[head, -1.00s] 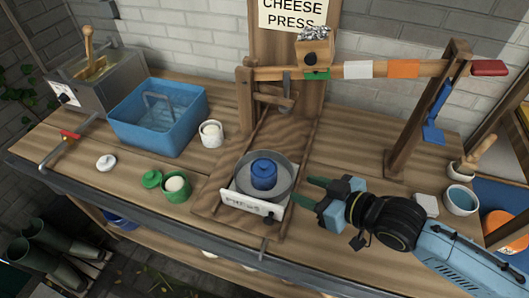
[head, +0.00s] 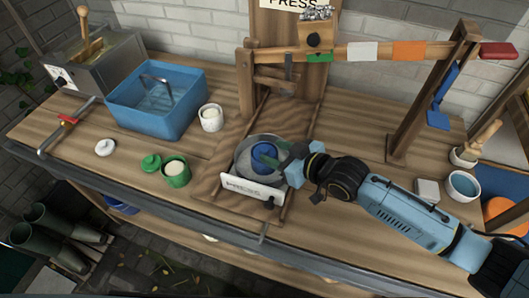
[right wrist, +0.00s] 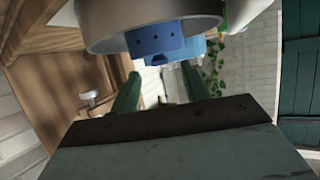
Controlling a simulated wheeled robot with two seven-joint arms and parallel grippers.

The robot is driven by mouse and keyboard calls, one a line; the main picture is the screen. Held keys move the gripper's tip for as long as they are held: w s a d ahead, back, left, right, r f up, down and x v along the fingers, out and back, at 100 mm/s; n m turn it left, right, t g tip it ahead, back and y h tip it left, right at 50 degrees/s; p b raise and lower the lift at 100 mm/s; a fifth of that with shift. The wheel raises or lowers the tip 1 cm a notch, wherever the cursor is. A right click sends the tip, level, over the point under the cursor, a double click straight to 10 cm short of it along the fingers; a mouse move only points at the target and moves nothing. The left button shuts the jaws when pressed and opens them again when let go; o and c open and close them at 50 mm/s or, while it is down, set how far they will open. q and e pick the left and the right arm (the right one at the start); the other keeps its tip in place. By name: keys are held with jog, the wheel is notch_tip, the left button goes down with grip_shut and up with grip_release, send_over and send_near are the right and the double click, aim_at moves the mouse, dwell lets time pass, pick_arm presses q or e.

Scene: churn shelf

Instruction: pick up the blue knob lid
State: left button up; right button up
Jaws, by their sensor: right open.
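The blue knob lid (head: 262,150) tops a round blue pot (head: 262,168) standing in a grey metal pan (head: 240,160) on the press board. The lid is partly hidden by my green finger. My right gripper (head: 273,155) is open, reaching in from the right over the pan at the lid. Whether its fingers touch the lid cannot be told. In the right wrist view, a blue body with small holes (right wrist: 153,42) shows beyond the two spread green fingers, beside the grey pan wall (right wrist: 110,22). My left gripper is not in view.
A white-labelled plate (head: 252,189) stands at the pan's front. A green pot (head: 175,172), its green lid (head: 151,162) and a white cup (head: 210,118) are to the left, with a blue tub (head: 190,112) behind. The press lever (head: 435,50) crosses above at the back.

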jog(key=shift+x, duration=1.1)
grip_shut()
